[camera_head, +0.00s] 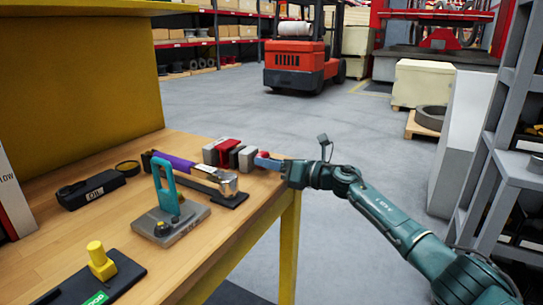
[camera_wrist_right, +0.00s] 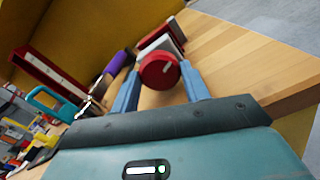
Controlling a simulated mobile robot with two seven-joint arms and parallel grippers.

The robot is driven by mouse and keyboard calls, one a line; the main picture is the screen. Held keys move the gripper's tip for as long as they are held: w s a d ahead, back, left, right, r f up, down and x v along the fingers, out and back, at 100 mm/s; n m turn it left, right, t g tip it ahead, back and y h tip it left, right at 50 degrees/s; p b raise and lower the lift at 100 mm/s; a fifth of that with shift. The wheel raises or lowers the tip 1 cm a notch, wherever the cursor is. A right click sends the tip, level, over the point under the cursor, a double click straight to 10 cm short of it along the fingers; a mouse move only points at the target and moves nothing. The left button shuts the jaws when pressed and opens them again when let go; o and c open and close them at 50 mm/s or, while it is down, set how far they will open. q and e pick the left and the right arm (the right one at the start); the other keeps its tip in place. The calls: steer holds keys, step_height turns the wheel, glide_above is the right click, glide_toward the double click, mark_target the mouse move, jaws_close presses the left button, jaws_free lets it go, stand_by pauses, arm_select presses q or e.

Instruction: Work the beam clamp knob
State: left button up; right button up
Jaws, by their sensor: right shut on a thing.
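The beam clamp (camera_head: 229,151) is a grey, red and dark block near the far right edge of the wooden workbench. In the head view the knob (camera_head: 263,155) is partly hidden by my fingers. My right gripper (camera_head: 266,160) reaches in from the right and is shut on the knob. In the right wrist view its two blue fingers stand on either side of the knob. My left gripper is not in view.
On the bench are a purple-handled tool (camera_head: 174,162), a teal lever on a grey base (camera_head: 185,226), a black oil block (camera_head: 90,190) and a yellow knob on a black plate (camera_head: 100,262). A grey shelf (camera_head: 515,160) stands right.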

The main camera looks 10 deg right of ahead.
steer(key=shift+m, duration=0.3)
steer(key=o, duration=1)
steer(key=shift+d, duration=0.1)
steer(key=v, duration=1.3)
steer(key=shift+s+p, duration=0.1)
steer(key=shift+p, duration=0.25)
